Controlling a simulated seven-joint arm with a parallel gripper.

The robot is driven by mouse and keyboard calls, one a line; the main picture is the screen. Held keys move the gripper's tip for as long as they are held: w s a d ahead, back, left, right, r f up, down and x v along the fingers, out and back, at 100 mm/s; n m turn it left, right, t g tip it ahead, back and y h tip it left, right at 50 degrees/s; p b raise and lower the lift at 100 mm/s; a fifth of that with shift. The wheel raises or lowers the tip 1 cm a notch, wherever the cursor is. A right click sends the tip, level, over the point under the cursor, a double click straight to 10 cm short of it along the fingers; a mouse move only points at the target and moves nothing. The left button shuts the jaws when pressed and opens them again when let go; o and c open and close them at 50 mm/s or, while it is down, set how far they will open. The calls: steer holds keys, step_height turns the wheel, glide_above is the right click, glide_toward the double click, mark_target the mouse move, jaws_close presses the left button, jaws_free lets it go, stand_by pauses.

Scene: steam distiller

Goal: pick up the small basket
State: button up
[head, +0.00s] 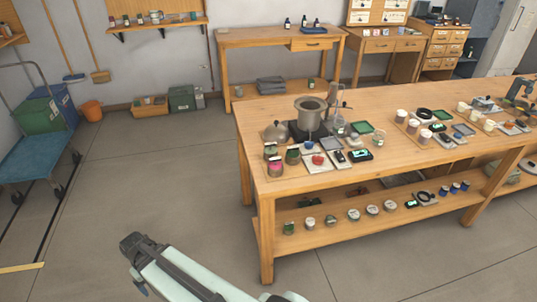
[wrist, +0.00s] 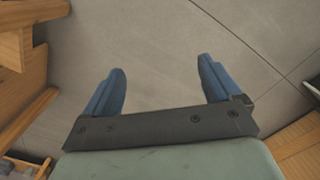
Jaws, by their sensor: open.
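In the wrist view my gripper (wrist: 162,68) is open, with two blue fingers wide apart and nothing between them. Beyond the fingers is only grey floor. In the head view my pale arm enters at the bottom, left of the long wooden workbench (head: 258,205) and apart from it. I cannot pick out the small basket for certain. A grey metal vessel with a wide flared top (head: 311,108) stands on the bench among the apparatus; I cannot tell whether the basket is in or beside it.
A rounded metal pot (head: 277,132), several tins and cups, and a red item on a small tray (head: 312,162) crowd the bench's near left end. Its lower shelf (head: 335,232) holds several tins. A blue cart (head: 38,157) stands far left. The floor between is clear.

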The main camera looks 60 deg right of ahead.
steer(key=w+d+r+m+t, duration=0.2)
steer(key=w+d+r, duration=0.3)
steer(key=d+r, duration=0.45)
steer(key=m+t+h, duration=0.2)
steer(key=m+h, duration=0.1)
steer(key=m, duration=0.3)
glide_toward(271, 146)
steer(key=shift+x, duration=6.5)
steer(key=shift+d+r, duration=0.1)
steer(key=shift+c, duration=0.4)
steer(key=c, duration=1.1)
